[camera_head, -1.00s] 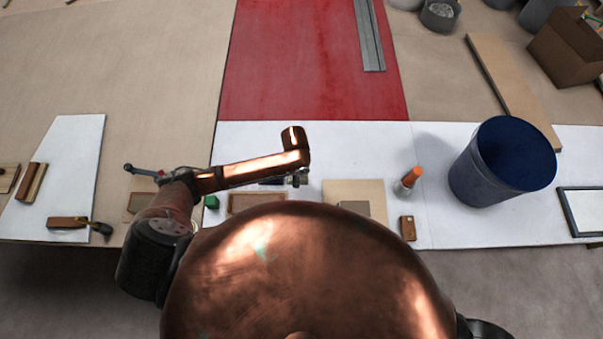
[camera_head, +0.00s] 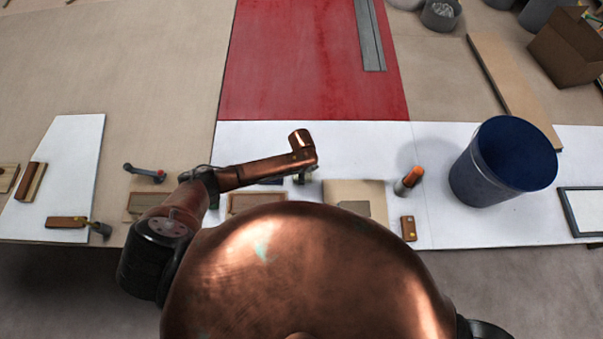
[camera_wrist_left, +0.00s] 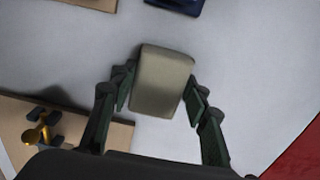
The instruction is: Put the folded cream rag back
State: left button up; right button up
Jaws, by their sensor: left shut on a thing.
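The folded cream rag (camera_wrist_left: 164,82) shows in the left wrist view as a small rounded cream-grey block. My left gripper (camera_wrist_left: 161,92) has one finger on each side of it and is shut on it. The surface behind it is white; I cannot tell how far above that surface the rag is. In the head view my left gripper (camera_head: 304,176) is small and mostly hidden under the copper arm, over the white bench strip (camera_head: 345,150), and I cannot make out the rag there. My right gripper is not in view.
A cream square board (camera_head: 365,188) with a grey block (camera_head: 353,208) lies right of my gripper. An orange-topped bottle (camera_head: 409,181) and a large blue bucket (camera_head: 502,162) stand farther right. A lever-like tool (camera_head: 145,172) lies left. The red panel (camera_head: 300,60) beyond is mostly clear.

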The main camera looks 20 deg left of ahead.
pick_arm(q)
jog(key=shift+f, duration=0.15)
jog(key=o, duration=1)
notch_tip(320, 180, up, 12)
jog(key=shift+r, duration=0.15)
jog(key=shift+d, duration=0.1)
